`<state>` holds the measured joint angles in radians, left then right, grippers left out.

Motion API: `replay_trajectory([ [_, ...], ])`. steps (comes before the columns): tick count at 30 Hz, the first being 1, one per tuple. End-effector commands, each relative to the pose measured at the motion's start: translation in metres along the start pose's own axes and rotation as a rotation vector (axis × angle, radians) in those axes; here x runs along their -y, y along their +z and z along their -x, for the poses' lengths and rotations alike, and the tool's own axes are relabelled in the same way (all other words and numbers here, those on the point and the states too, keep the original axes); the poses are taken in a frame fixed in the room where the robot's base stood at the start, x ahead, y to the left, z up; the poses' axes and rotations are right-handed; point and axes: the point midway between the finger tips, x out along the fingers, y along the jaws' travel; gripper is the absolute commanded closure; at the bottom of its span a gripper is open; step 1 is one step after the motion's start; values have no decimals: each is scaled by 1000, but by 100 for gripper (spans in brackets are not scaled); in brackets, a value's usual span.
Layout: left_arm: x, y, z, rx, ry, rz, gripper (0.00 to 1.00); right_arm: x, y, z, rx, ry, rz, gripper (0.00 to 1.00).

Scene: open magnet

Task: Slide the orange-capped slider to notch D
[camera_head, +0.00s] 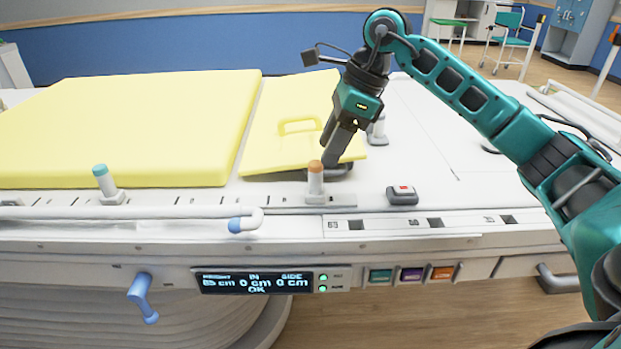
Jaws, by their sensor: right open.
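The orange-capped slider (316,180) stands upright as a short white post on the track along the near edge of the bed. My right gripper (338,160) reaches down from the upper right. Its dark fingers are just behind and to the right of the orange cap; it is open, and I cannot tell whether it touches the post. A teal-capped slider (105,184) stands farther left. Dark notch ticks run along the near edge, but I cannot read a letter D. My left gripper is not in view.
A yellow mattress (130,128) and a yellow board (285,150) with a handle lie behind the track. A blue-tipped rail (240,224) runs in front.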

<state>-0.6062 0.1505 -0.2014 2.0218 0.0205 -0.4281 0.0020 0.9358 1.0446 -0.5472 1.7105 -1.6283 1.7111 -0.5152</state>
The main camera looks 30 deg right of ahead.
Motion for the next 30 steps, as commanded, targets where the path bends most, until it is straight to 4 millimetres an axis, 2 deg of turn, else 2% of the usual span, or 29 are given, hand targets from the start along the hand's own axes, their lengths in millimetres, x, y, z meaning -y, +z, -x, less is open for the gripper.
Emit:
replay_trajectory([
  [1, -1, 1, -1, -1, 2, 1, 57, -1, -1, -14, -2, 5, 0, 48],
  [6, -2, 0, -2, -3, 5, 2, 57, -1, 0, -48, 0, 4, -1, 48],
  [12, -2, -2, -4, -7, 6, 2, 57, 0, 0, -73, 1, 2, -1, 48],
  [17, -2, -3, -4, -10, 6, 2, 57, 0, 1, -80, 2, 1, 0, 48],
  [25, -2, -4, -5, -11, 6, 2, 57, 0, 0, -81, 2, 1, 0, 49],
  [30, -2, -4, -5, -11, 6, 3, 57, 0, 0, -81, 2, 1, -1, 65],
])
